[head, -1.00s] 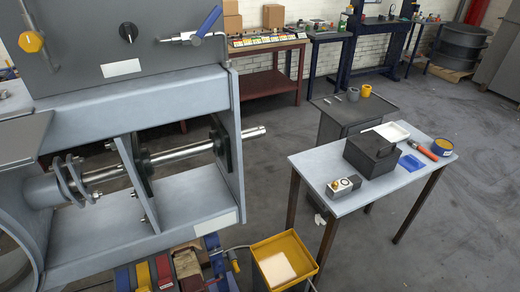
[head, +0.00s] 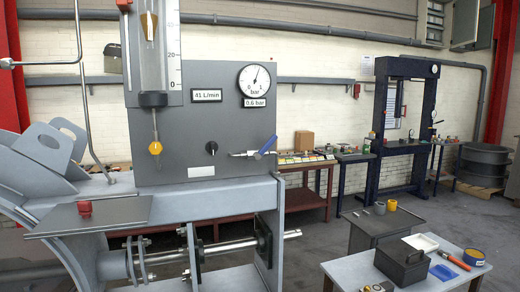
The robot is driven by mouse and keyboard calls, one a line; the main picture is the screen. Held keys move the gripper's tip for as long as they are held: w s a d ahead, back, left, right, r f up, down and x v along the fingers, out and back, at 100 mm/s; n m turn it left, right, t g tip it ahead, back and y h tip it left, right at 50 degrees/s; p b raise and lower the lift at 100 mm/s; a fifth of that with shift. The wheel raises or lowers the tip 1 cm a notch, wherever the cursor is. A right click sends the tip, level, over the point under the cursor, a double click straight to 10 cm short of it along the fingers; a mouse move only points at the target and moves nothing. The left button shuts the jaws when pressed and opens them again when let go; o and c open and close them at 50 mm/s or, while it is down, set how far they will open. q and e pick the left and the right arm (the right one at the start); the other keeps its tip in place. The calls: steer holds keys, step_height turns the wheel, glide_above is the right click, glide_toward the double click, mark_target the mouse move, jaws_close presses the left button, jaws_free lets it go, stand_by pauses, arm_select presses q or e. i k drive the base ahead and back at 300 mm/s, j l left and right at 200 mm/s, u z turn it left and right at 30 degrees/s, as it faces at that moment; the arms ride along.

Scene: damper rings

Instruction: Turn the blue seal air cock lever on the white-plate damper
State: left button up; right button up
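The blue lever (head: 265,145) sits on a silver air cock (head: 243,154) at the right edge of the grey panel (head: 205,115). The lever slants up to the right. A small white plate (head: 201,171) is on the panel below a black knob (head: 211,148). The damper's grey frame (head: 215,195) stands below the panel, with a silver shaft (head: 225,246) running through it. Neither of my grippers is in view.
A round gauge (head: 254,80) and readouts of 41 L/min (head: 207,95) and 0.6 bar (head: 256,102) are on the panel. A side table (head: 345,272) with a black box (head: 402,262) stands at lower right. Bare floor shows between the damper and the table.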

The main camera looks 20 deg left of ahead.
mark_target(257, 156)
steer(key=k+u, duration=0.2)
steer(key=u, duration=0.15)
steer(key=k+j+u, duration=0.1)
steer(key=u, duration=0.25)
steer(key=k+j+u, duration=0.15)
steer(key=k+u, duration=0.25)
steer(key=l+u, duration=0.1)
steer(key=u, duration=0.35)
steer(key=i+l+u, duration=0.1)
steer(key=u, duration=0.3)
steer(key=l+u, duration=0.15)
steer(key=u, duration=0.3)
steer(key=l+u, duration=0.1)
steer(key=u, duration=0.3)
steer(key=k+l, duration=0.15)
steer(key=l, duration=0.25)
steer(key=k+l, duration=0.1)
steer(key=l, duration=0.25)
steer(key=k+l, duration=0.15)
steer(key=l, duration=0.25)
steer(key=k+l+u, duration=0.1)
steer(key=l, duration=0.3)
steer(key=k+l, duration=0.15)
steer(key=l, duration=0.2)
steer(key=k+l, duration=0.15)
steer(key=l, duration=0.25)
